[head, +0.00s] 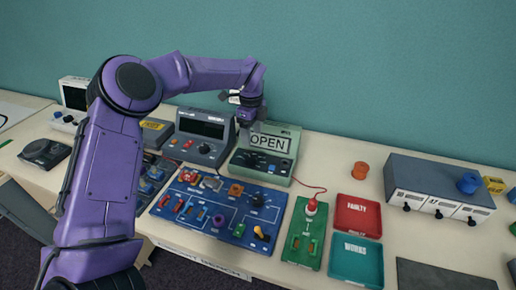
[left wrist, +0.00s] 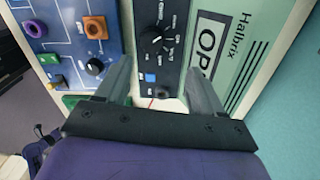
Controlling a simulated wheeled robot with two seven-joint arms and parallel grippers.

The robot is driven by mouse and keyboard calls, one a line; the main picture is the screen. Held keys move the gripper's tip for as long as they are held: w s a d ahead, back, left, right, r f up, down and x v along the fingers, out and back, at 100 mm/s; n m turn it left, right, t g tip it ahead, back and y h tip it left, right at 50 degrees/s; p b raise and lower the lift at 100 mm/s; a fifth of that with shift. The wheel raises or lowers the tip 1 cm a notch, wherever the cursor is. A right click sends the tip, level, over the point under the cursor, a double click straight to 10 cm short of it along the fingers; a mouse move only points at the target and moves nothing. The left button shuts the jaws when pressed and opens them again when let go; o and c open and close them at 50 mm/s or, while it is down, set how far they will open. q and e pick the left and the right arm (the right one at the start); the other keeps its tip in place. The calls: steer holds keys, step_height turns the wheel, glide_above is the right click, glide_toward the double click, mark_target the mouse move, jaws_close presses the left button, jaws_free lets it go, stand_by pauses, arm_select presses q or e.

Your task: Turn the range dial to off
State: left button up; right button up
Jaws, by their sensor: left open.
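The meter (head: 283,154) is a pale green case with a display reading OPEN, standing at the back middle of the table. Its range dial (left wrist: 155,40) is a round black knob on a dark panel with small markings around it, seen in the left wrist view. I cannot read clearly which marking it points to. My left gripper (head: 246,127) is over the meter; in the left wrist view its two fingers (left wrist: 158,72) are apart, with the dial ahead between them and nothing held. A blue button (left wrist: 150,77) sits below the dial. My right gripper is in neither view.
A blue board (head: 211,228) with switches and knobs lies in front of the meter. A grey instrument (head: 205,128) stands to its left. A red cable runs to a green board (head: 304,246) at right. Red (head: 357,205) and teal (head: 356,272) trays lie further right.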

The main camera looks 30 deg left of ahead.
arm_select(q)
steer(key=p, duration=0.2)
glide_above(251, 157)
steer(key=s, duration=0.2)
steer(key=f, duration=0.4)
steer(key=shift+w+f, duration=0.2)
steer(key=f, duration=0.1)
steer(key=w+f, duration=0.1)
steer(key=f, duration=0.1)
steer(key=f+p, duration=0.1)
steer(key=f, duration=0.1)
steer(key=shift+w, duration=0.35)
steer(key=shift+s+r, duration=0.3)
steer(key=shift+s, duration=0.15)
steer(key=c, duration=0.4)
steer(key=shift+f, duration=0.1)
steer(key=c, duration=0.7)
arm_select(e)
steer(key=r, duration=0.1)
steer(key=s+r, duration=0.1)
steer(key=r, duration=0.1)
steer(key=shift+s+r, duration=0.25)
